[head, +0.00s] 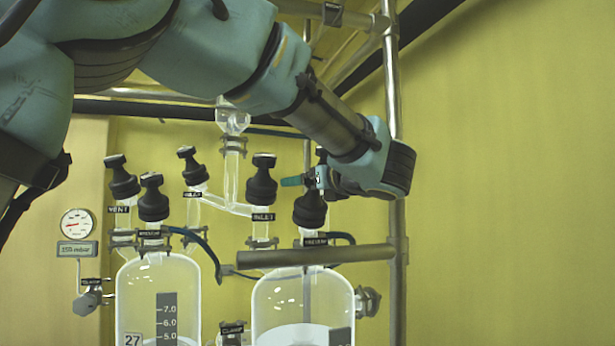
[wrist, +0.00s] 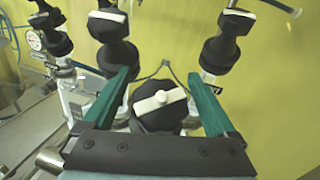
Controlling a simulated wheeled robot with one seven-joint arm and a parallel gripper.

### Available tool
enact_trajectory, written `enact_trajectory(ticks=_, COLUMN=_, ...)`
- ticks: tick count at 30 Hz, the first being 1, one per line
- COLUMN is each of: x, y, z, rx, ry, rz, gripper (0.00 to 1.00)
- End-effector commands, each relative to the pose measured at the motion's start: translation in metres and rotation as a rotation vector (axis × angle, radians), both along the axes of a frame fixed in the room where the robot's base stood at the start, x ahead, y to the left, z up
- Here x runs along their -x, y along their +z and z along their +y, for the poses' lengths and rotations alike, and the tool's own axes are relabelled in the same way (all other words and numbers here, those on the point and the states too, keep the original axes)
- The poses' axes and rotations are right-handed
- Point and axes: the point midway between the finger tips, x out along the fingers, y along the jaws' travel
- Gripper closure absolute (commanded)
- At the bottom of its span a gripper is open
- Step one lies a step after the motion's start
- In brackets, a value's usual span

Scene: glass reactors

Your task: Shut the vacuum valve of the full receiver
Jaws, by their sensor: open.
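Two glass receivers stand in the head view. The right receiver (head: 290,290) shows a pale liquid surface low in the frame; the left receiver (head: 135,290) carries a number scale, and its level cannot be made out. The right receiver's black vacuum valve (head: 311,209) stands upright above its vacuum label. The left receiver's vacuum valve (head: 152,199) also has a black knob. My gripper (head: 298,181) is open just above the right vacuum valve. In the wrist view, a black knob with a white bar (wrist: 160,102) lies between the green fingers; contact cannot be told.
The right receiver's inlet valve (head: 262,180) stands close to the left of my gripper. Another knob (wrist: 228,42) shows beyond the right finger. A horizontal metal bar (head: 315,256) crosses in front of the right receiver's neck, and a vertical pole (head: 397,280) stands to the right.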

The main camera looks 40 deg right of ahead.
Motion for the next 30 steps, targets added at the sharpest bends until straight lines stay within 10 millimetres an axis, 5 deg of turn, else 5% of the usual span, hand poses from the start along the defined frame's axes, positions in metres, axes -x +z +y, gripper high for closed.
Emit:
enact_trajectory(ticks=6, x=-0.0003, y=-0.0004, z=-0.0001, rx=0.000, ry=0.000, rz=0.000, gripper=0.08)
enact_trajectory(ticks=30, x=0.0001, y=0.0000, z=0.0000, rx=0.000, ry=0.000, rz=0.000, gripper=0.94)
